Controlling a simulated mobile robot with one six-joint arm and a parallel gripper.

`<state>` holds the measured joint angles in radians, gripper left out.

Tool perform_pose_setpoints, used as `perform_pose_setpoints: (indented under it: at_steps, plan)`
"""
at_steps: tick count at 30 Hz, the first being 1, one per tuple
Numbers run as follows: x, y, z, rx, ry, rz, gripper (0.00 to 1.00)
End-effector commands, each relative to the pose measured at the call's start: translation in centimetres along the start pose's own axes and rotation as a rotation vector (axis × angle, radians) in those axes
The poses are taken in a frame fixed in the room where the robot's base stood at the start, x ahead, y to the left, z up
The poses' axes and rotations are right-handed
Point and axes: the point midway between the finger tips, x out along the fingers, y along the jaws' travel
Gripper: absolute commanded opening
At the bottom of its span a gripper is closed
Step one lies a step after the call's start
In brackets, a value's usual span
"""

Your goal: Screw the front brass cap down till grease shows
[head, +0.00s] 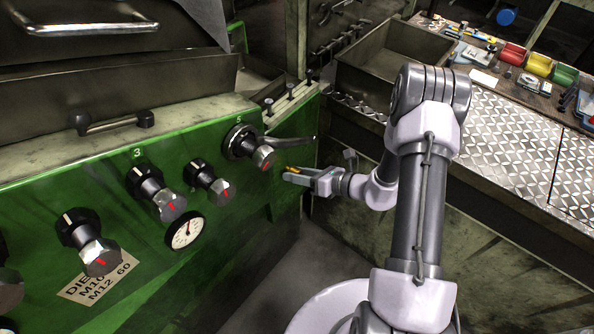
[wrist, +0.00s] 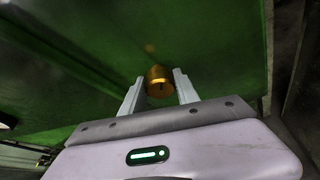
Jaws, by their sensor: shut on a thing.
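The front brass cap (wrist: 159,88) is a small golden cylinder with a dark mark on its near face. It sits between the two fingers of my gripper (wrist: 158,76), in front of the green machine panel. In the head view my gripper (head: 294,175) is at the right end of the green front, shut on the cap, of which only a small yellow-gold piece (head: 293,169) shows. The fingers hide most of it there. Its seat is hidden, and I cannot make out grease at it.
Black knobs with steel hex ends (head: 222,190) and a lever (head: 290,140) stick out of the green panel (head: 250,215) to the left of and above my gripper. A round gauge (head: 185,231) sits lower left. A metal bench (head: 510,140) stands right. A faint orange spot (wrist: 150,48) shows on the panel.

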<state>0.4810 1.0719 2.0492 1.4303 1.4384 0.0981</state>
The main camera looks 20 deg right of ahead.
Motion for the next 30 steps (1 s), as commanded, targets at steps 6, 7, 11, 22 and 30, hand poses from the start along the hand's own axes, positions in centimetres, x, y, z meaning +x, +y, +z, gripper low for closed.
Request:
perform_pose_setpoints:
  at_steps: [6,7,11,22,30]
  plan:
    - [-0.01,-0.11,0.00,0.187,-0.001,0.078,0.00]
    - [-0.01,-0.14,-0.04,0.214,-0.001,0.088,0.00]
    - [0.03,-0.22,-0.08,0.324,0.000,0.134,0.00]
    - [0.07,-0.30,-0.16,0.576,-0.001,0.238,0.00]
    - [0.06,-0.30,-0.14,0.675,-0.001,0.279,0.00]
